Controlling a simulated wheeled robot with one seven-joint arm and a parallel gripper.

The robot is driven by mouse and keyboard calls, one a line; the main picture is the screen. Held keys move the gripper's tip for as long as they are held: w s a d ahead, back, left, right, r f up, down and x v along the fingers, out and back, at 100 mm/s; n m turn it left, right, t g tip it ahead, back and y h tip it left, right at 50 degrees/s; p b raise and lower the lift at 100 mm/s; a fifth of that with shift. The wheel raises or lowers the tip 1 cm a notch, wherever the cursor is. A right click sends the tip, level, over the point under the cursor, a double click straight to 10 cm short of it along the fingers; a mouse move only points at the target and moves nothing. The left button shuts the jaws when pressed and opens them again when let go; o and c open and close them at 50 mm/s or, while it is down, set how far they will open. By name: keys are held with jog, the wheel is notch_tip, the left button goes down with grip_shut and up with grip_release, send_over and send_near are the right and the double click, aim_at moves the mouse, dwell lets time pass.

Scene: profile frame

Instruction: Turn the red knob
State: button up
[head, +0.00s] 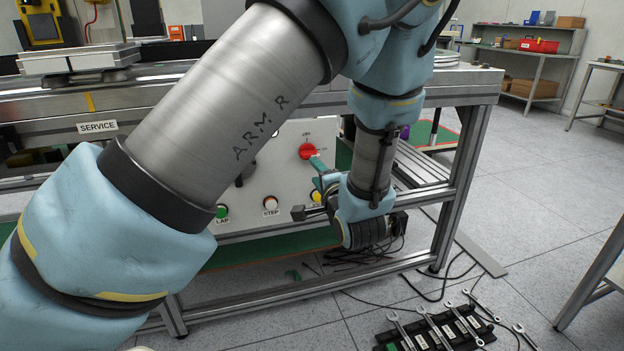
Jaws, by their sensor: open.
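The red knob (308,151) is on the pale upright control panel (285,135), at the panel's right side. It shows to the left of my forearm, with small markings around it. My gripper (308,188) is open, just below and a little right of the knob. A teal finger reaches up close to the knob's lower right edge; a dark finger is lower left. No grip on the knob shows, and I cannot tell whether the teal finger touches it.
Below the knob are a yellow button (316,196), a white STEP button (270,203) and a green LAP button (222,211). My arm hides much of the panel's left side. A metal frame post (462,180) stands right of my gripper.

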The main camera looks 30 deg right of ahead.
aim_at(311, 156)
jog(key=shift+m+t, duration=0.6)
jog(key=w+d, duration=0.1)
jog(key=w, duration=0.1)
jog(key=w+d+b, duration=0.1)
jog(key=w, duration=0.2)
jog(key=w+d, duration=0.1)
jog(key=w, duration=0.2)
jog(key=shift+w+f+b, duration=0.1)
jog(key=shift+w+b, duration=0.1)
jog(key=shift+b, duration=0.1)
grip_shut()
